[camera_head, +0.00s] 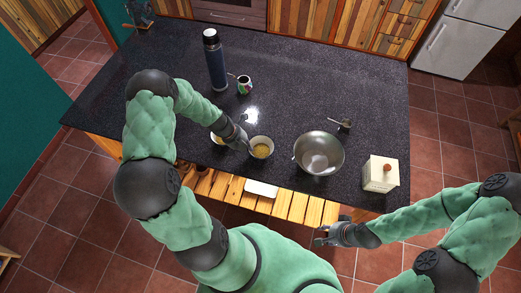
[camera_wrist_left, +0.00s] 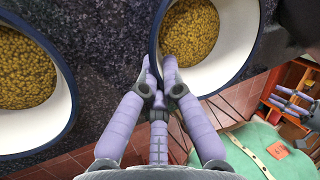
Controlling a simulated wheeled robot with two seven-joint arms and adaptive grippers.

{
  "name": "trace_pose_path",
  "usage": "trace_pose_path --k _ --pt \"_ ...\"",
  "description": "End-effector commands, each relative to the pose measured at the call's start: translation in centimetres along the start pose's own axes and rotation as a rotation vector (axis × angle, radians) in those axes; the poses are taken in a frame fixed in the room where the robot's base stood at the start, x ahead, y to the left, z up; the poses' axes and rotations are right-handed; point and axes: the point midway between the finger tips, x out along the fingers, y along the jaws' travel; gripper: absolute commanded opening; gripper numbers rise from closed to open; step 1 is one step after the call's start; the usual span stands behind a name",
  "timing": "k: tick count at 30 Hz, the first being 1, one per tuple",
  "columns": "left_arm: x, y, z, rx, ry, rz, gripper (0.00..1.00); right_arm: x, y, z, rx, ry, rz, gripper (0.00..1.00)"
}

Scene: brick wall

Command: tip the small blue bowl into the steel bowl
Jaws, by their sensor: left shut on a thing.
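A small white bowl with a dark blue rim (camera_head: 251,156) holds yellow grains, just right of my left gripper (camera_head: 246,146). In the left wrist view my left gripper (camera_wrist_left: 160,72) is shut on the near rim of this small bowl (camera_wrist_left: 236,62). The bowl looks roughly level; I cannot tell whether it touches the counter. A second similar bowl (camera_wrist_left: 68,125) with grains stands beside it, mostly hidden by my arm in the head view. The steel bowl (camera_head: 334,142) stands further right and shows no grains. My right gripper (camera_head: 322,236) is open and empty off the counter's front edge.
A dark blue bottle (camera_head: 215,62) and a patterned mug (camera_head: 244,85) stand behind my left gripper. A small metal scoop (camera_head: 345,124) lies behind the steel bowl. A cream box (camera_head: 380,174) stands right of it. The dark counter (camera_head: 310,85) is clear at the back.

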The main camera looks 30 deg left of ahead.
Motion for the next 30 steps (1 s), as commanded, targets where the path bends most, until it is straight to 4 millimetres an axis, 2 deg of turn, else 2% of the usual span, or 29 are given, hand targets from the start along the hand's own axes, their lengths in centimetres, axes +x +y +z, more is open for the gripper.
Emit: trace_pose_path --k 30 --pt "-5.3 -2.5 0.0 0.000 0.000 0.000 0.00 -6.2 -2.2 0.2 0.000 0.000 0.000 0.40"
